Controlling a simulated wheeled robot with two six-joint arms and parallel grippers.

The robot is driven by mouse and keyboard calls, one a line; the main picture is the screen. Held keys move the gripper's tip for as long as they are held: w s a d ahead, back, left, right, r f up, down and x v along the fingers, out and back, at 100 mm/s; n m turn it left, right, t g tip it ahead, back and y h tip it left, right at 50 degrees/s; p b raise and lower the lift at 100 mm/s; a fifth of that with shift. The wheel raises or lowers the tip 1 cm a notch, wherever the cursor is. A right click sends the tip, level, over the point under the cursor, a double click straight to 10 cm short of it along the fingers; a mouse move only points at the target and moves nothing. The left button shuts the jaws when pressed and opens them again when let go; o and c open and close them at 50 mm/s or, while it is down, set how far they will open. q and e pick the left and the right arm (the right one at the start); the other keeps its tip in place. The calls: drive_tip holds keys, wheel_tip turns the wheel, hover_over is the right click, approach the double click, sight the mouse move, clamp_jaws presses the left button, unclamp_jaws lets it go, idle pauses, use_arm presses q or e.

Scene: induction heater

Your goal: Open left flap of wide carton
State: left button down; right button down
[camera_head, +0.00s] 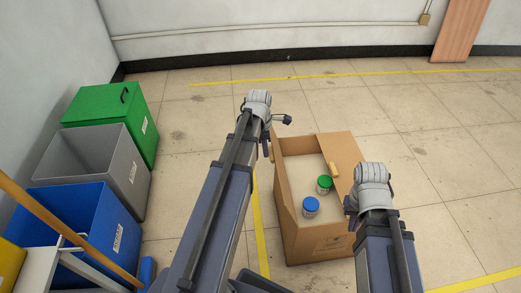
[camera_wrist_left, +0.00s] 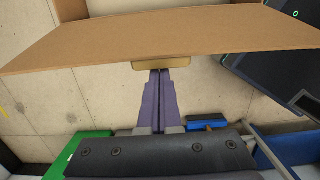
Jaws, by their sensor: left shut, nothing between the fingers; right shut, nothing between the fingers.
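The wide carton (camera_head: 318,243) stands on the floor, its top open in the middle. Inside are a jar with a green lid (camera_head: 325,182) and a jar with a blue lid (camera_head: 311,205). My left gripper (camera_head: 270,156) is shut and empty at the carton's left edge. In the left wrist view its purple fingers (camera_wrist_left: 160,74) end at a tan tab (camera_wrist_left: 161,64) on the edge of a cardboard panel (camera_wrist_left: 160,35); whether they touch is unclear. My right gripper (camera_head: 351,222) is shut and empty by the carton's right side, its fingertips partly hidden.
Green (camera_head: 108,110), grey (camera_head: 122,175) and blue (camera_head: 108,225) bins line the left wall. A brown board (camera_head: 459,30) leans at the back wall. Floor beyond and right of the carton is clear.

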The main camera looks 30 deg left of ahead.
idle(0.3)
use_arm(q)
drive_tip(key=s+a+r+p, duration=0.2)
drive_tip(key=a+r+p, duration=0.1)
drive_tip(key=r+p, duration=0.5)
drive_tip(key=shift+r+p, duration=0.35)
idle(0.4)
